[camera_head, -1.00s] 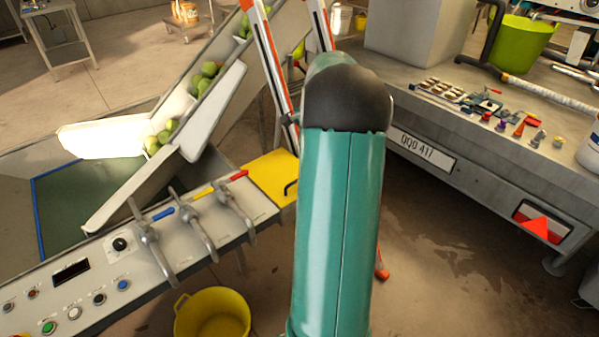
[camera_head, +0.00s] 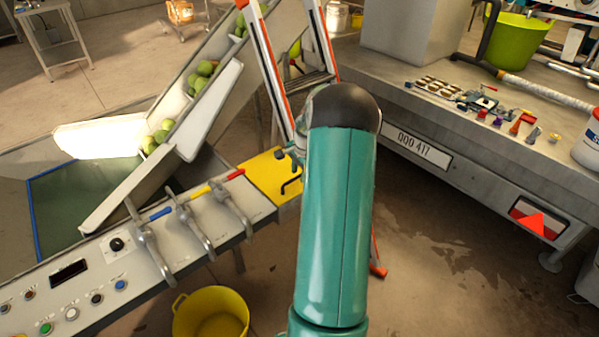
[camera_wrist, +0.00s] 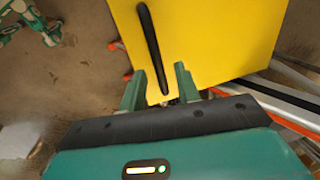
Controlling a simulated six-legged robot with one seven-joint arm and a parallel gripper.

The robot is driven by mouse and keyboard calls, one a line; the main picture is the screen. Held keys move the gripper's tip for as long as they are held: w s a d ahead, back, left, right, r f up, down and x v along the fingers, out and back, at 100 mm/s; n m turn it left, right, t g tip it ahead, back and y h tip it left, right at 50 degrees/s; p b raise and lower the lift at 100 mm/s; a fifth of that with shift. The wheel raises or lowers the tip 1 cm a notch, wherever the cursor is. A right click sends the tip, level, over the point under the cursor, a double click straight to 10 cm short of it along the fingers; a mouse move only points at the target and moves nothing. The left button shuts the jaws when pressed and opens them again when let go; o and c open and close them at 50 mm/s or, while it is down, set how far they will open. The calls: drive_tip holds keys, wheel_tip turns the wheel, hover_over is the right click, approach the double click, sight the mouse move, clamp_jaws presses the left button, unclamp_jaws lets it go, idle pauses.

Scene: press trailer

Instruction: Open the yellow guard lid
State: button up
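The yellow guard lid (camera_head: 266,172) lies closed and flat at the right end of the control panel. Its black handle (camera_head: 291,186) stands on its right part, next to my arm. In the wrist view the lid (camera_wrist: 225,40) fills the upper middle, with the black bar handle (camera_wrist: 149,38) running down toward my gripper (camera_wrist: 160,72). The two green fingers are apart, and the handle's near end shows between them. I cannot tell how far above the handle they are. In the head view my arm hides most of the gripper; only a small part shows left of the arm, above the lid.
A yellow bucket (camera_head: 211,318) is on the floor below. A trailer bed (camera_head: 470,130) lies to the right.

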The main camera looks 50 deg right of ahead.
drive_tip(key=shift+f, duration=0.1)
drive_tip(key=shift+c, duration=0.2)
clamp_jaws()
